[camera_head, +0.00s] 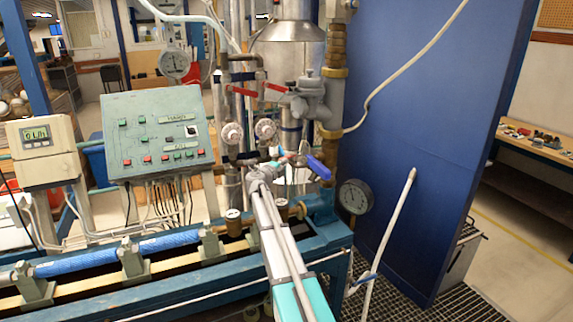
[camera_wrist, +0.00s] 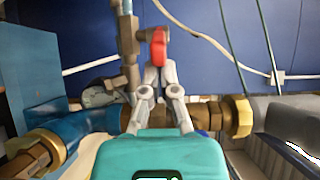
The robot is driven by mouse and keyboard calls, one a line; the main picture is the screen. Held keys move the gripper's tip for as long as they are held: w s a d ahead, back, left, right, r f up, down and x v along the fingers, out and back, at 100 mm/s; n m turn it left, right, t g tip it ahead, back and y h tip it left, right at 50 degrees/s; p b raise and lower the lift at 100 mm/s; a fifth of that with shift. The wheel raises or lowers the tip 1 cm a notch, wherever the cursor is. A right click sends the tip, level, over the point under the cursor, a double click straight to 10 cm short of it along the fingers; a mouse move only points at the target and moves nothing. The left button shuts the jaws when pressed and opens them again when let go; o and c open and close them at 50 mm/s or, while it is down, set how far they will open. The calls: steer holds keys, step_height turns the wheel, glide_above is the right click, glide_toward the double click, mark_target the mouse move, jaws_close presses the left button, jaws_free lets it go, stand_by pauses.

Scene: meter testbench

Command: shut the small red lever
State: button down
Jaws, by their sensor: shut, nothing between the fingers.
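The small red lever (camera_wrist: 158,48) stands upright in the wrist view, on a brass fitting beside a vertical pipe. My gripper (camera_wrist: 158,76) is shut and empty, its fingertips just below the red lever and close to it. I cannot tell whether they touch. In the head view my gripper (camera_head: 280,162) reaches into the pipework beside a blue lever (camera_head: 319,167). The small red lever is mostly hidden there among the fittings.
Two larger red levers (camera_head: 243,90) sit higher on the pipes. A pressure gauge (camera_head: 355,196) is to the right, before a blue panel (camera_head: 425,130). A control box (camera_head: 157,135) stands left. A brass-and-blue pipe (camera_wrist: 85,122) crosses behind my fingers.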

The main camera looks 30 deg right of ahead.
steer(key=shift+w+a, duration=0.25)
steer(key=shift+w, duration=0.3)
steer(key=shift+w+a, duration=0.2)
steer(key=shift+w, duration=0.4)
steer(key=v, duration=1.1)
steer(key=shift+a, duration=0.45)
